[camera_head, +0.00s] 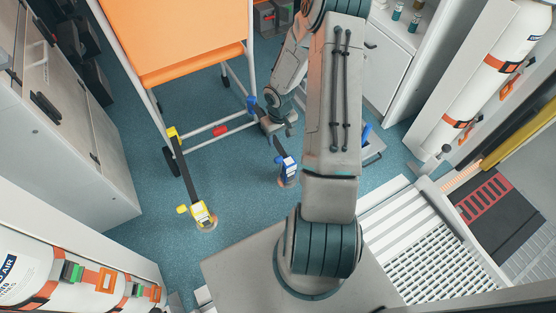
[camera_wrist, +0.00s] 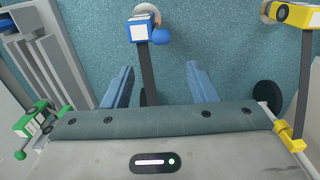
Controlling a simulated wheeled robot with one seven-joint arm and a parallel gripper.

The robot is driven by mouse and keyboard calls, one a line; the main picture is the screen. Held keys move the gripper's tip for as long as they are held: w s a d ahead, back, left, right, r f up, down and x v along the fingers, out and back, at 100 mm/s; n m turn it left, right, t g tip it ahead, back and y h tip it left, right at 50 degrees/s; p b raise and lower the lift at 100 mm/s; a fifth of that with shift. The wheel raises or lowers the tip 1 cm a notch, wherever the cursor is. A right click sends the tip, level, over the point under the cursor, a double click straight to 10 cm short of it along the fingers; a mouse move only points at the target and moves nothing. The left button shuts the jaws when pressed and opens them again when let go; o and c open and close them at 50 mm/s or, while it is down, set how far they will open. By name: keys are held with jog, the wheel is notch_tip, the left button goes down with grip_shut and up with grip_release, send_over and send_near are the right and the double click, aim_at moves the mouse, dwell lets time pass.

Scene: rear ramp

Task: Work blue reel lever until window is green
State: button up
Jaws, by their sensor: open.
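The blue reel (camera_head: 287,166) stands on the floor in front of the orange-topped trolley. Its dark strap runs to a blue hook (camera_head: 252,104) at the trolley frame. In the wrist view the blue reel (camera_wrist: 139,29) is at the top, with a pale face and a rounded blue lever knob (camera_wrist: 160,36) on its right side. No green shows on the face; the window's colour is too small to tell. My gripper (camera_head: 280,130) is beside the strap; its open fingers (camera_wrist: 160,85) appear either side of the strap in the wrist view, short of the reel and empty.
A yellow reel (camera_head: 201,213) with its own strap stands to the left; it also shows in the wrist view (camera_wrist: 295,15). A green reel (camera_wrist: 35,122) is at lower left there. The trolley (camera_head: 180,40) stands behind. A ridged white ramp (camera_head: 420,235) lies right.

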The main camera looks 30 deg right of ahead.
aim_at(279, 158)
notch_tip(279, 158, down, 15)
jog(key=b, duration=0.6)
jog(key=shift+r, duration=0.2)
grip_shut()
